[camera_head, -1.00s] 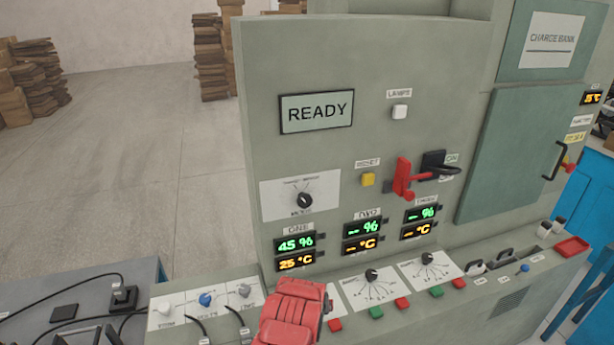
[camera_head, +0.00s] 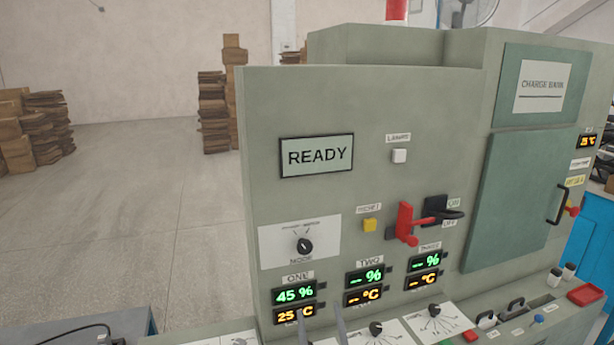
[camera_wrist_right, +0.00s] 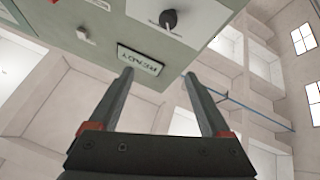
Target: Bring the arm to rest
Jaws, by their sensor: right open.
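My right gripper (camera_head: 321,325) shows only as two grey fingertips at the bottom edge of the head view, in front of the charge bank panel (camera_head: 262,180) near the ONE readouts. In the right wrist view the gripper (camera_wrist_right: 157,75) is open, its two fingers apart with nothing between them. The panel, with its READY display (camera_wrist_right: 141,60) and a black knob (camera_wrist_right: 168,19), lies beyond the fingertips there. The rest of the right arm is hidden below the head view. My left gripper does not show.
The READY display (camera_head: 317,156), a red lever (camera_head: 406,224), a yellow button (camera_head: 370,225) and a mode knob (camera_head: 304,246) are on the panel. A sloping console with knobs (camera_head: 376,328) juts out below. Cardboard stacks (camera_head: 214,112) stand far back on open floor.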

